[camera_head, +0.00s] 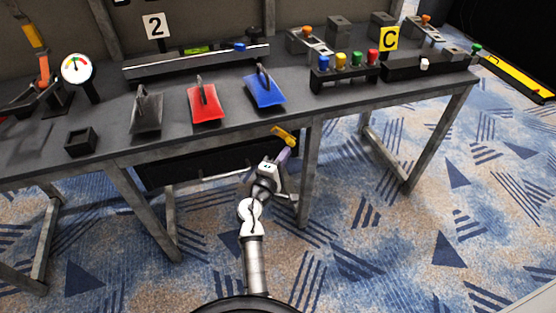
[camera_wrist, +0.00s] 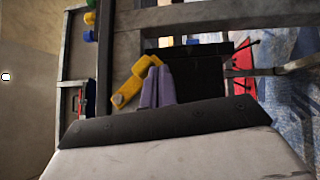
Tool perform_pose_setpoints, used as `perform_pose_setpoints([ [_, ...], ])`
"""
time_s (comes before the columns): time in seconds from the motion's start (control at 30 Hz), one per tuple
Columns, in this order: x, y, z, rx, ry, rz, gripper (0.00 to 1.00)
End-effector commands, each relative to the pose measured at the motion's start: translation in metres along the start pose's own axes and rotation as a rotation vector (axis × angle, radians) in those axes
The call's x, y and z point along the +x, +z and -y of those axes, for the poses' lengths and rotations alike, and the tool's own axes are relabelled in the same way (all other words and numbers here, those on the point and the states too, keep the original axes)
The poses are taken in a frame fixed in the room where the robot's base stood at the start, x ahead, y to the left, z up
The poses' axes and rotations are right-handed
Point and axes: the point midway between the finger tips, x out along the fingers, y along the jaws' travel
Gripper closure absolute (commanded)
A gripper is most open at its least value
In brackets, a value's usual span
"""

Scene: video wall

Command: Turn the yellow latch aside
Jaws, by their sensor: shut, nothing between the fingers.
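The yellow latch (camera_head: 284,134) is at the front of the workbench, just below the tabletop edge and near a front leg. In the wrist view the latch (camera_wrist: 127,92) is a bent piece with a round fastener at its lower left end. My gripper (camera_head: 284,152) is just below the latch in the head view. In the wrist view its purple fingers (camera_wrist: 157,86) are together with nothing between them. The upper bend of the latch lies right at the fingertips and seems to touch them; the exact contact is unclear.
A dark drawer-like box (camera_head: 215,160) hangs under the workbench (camera_head: 180,135), left of the latch. A metal leg (camera_head: 309,180) stands close to the right of my gripper. Red (camera_head: 205,106) and blue (camera_head: 265,93) plates with handles stand on top. The carpet in front is clear.

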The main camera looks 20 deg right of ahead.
Motion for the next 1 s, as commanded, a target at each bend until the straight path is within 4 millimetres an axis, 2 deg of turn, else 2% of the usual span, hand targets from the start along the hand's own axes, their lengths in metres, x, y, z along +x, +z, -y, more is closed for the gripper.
perform_pose_setpoints([
  [0.5, 0.021, 0.021, -0.009, 0.001, 0.001, 0.001, 1.00],
  [1.0, 0.027, 0.026, -0.013, 0.001, 0.000, 0.000, 1.00],
])
